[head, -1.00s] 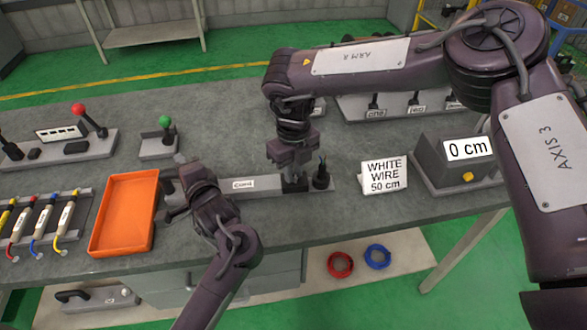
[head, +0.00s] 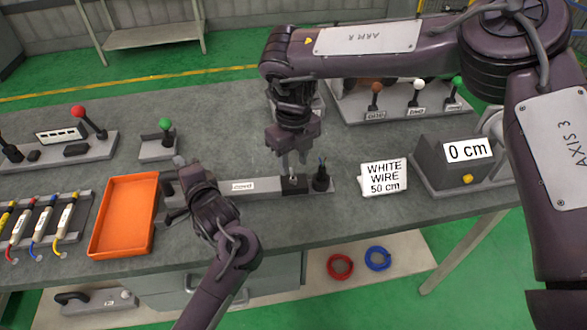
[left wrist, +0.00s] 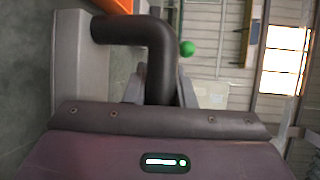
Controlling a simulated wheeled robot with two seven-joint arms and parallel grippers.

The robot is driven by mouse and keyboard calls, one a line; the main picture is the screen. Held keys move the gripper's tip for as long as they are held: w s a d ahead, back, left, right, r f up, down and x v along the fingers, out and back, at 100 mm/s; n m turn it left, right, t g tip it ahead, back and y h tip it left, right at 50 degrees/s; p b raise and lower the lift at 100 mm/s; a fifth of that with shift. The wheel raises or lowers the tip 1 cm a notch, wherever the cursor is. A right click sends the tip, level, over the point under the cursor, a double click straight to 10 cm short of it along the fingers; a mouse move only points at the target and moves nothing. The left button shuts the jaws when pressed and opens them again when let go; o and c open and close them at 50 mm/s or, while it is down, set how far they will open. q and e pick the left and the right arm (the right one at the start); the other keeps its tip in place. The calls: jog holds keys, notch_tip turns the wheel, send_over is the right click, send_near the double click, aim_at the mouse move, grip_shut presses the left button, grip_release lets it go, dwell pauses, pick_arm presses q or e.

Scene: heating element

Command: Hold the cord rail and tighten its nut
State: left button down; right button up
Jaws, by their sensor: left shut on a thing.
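The cord rail (head: 265,187) is a long grey bar with a small label, lying on the bench. My left gripper (head: 178,200) is at its left end. In the left wrist view that gripper (left wrist: 158,92) is shut on the rail's dark bent handle (left wrist: 125,30). A dark block (head: 294,187) sits near the rail's right end, with a small pale nut (head: 292,177) on top. A dark upright post (head: 321,178) stands just right of it. My right gripper (head: 294,162) points down just above the nut, its fingers seemingly apart and empty.
An orange tray (head: 125,215) stands left of the rail. A "WHITE WIRE 50 cm" sign (head: 383,177) and a "0 cm" box (head: 455,160) stand to the right. Levers with coloured knobs line the back. The bench front edge is close below the rail.

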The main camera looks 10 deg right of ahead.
aim_at(294, 178)
pick_arm(q)
jog(key=shift+f, duration=0.1)
pick_arm(e)
notch_tip(294, 178, up, 8)
dwell(0.4)
pick_arm(q)
jog(key=c, duration=1.1)
grip_release()
jog(key=shift+c, duration=0.2)
